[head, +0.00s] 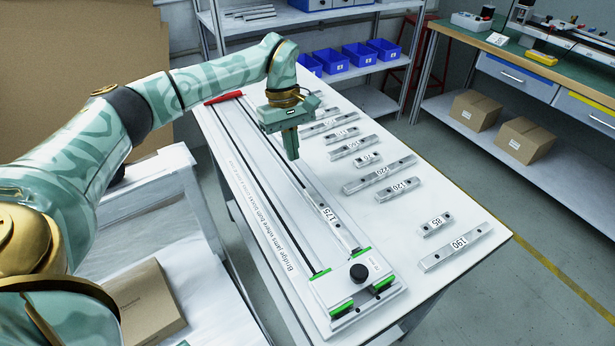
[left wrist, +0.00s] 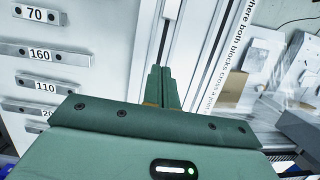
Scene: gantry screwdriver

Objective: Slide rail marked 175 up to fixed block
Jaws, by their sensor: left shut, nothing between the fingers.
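The rail marked 175 (head: 326,214) lies lengthwise in the long white track fixture (head: 262,203). Its near end is at or very close to the end block with a black knob and green parts (head: 358,284); I cannot tell if they touch. A red piece (head: 223,97) sits at the track's far end. My left gripper (head: 293,157) is shut and empty, pointing down over the track beyond the rail's far end. Its closed fingers also show in the left wrist view (left wrist: 160,88), above the track. My right gripper is not in view.
Several other marked rails lie on the white table right of the track, including 190 (head: 457,246), 85 (head: 437,225) and 120 (head: 398,190). A shelf with blue bins (head: 358,54) stands behind. A cardboard box (head: 140,305) is at the lower left.

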